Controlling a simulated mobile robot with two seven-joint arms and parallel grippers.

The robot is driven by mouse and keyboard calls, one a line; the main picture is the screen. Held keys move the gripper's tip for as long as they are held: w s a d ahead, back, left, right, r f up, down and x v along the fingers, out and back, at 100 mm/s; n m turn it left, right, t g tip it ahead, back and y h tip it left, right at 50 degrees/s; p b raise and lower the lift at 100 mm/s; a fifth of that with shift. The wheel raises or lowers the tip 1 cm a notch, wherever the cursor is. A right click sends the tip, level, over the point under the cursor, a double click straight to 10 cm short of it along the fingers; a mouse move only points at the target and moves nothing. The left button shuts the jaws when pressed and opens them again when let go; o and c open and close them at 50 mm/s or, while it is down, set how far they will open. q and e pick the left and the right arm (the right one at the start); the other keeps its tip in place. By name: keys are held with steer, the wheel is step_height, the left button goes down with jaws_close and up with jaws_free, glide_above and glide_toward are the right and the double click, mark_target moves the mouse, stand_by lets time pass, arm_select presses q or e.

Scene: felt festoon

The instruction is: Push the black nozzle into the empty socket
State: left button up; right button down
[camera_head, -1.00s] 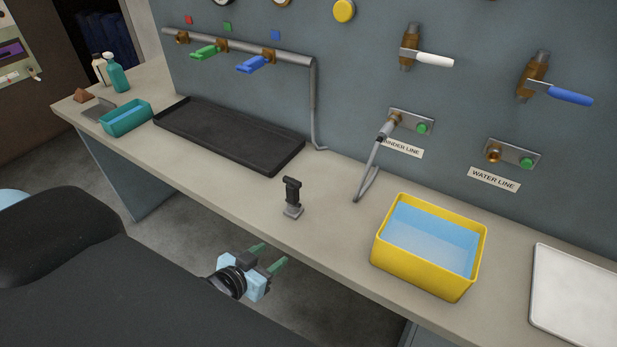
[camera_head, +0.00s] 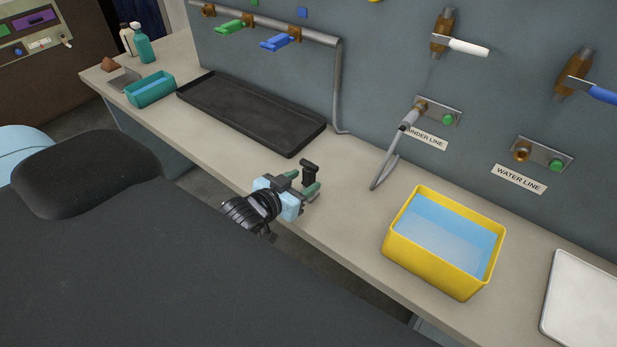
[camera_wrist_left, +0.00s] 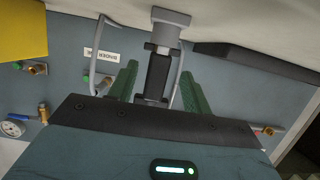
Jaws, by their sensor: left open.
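The black nozzle (camera_head: 309,171) stands upright on the bench, its lower part hidden behind my left gripper (camera_head: 303,183) in the head view. In the left wrist view the nozzle (camera_wrist_left: 157,74) shows between the two green fingers, on a grey stand (camera_wrist_left: 170,24). The left gripper is open, with a gap on either side of the nozzle. The empty brass socket (camera_head: 522,154) is on the wall plate above the WATER LINE label (camera_head: 519,179). My right gripper is not in view.
A grey hose (camera_head: 391,158) hangs from the BINDER LINE socket to the bench. A yellow tub (camera_head: 395,245) of blue liquid stands to the right, a white tray (camera_head: 570,300) beyond it. A black tray (camera_head: 310,138) lies behind and left of the nozzle.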

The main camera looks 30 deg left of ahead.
mark_target(306, 179)
arm_select(q)
steer(key=x, duration=0.3)
steer(key=shift+w+d+r+p, duration=0.2)
steer(key=shift+w+p, duration=0.1)
steer(key=shift+w+f, duration=0.25)
steer(key=shift+w, duration=0.25)
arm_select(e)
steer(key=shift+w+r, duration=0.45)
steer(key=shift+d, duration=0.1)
arm_select(q)
jaws_close()
